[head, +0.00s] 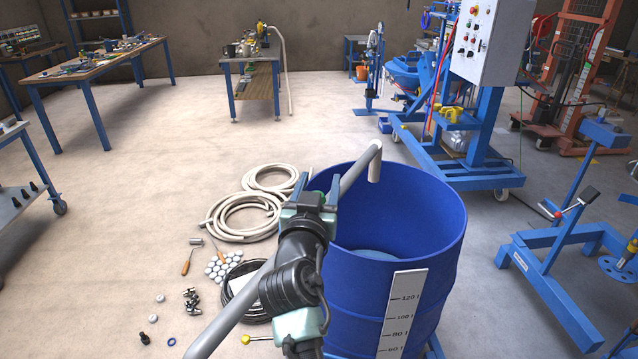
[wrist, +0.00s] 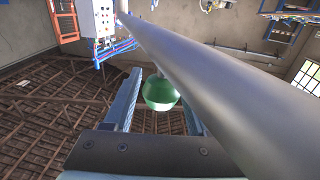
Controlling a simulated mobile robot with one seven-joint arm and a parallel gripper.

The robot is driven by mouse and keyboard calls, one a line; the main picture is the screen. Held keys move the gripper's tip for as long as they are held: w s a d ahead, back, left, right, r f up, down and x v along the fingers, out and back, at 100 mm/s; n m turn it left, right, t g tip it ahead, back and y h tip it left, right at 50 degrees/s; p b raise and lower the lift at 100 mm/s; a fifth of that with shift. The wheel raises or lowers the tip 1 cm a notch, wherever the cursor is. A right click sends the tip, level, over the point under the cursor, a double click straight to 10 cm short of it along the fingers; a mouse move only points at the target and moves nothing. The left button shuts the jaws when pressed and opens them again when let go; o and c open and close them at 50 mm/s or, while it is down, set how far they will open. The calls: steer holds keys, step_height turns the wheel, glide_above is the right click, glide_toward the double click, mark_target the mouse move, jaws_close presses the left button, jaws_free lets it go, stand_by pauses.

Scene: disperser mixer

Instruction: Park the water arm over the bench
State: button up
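The water arm (head: 358,169) is a long grey pipe running from the bottom of the head view, behind my gripper, to a bend above the blue drum (head: 398,231). Its short spout (head: 375,170) points down over the drum's opening. My gripper (head: 318,190) is beside the pipe at the drum's left rim. The fingers look open. The pipe (wrist: 215,90) crosses that view close by, covering part of the right finger. Which bench the task means is unclear.
A bench (head: 250,58) with small items stands at the back, another (head: 95,62) at back left. Beige hose coils (head: 245,217) and small parts lie on the floor left of the drum. A blue machine with a control cabinet (head: 490,40) stands behind right.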

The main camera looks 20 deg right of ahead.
jaws_close()
stand_by(1.2)
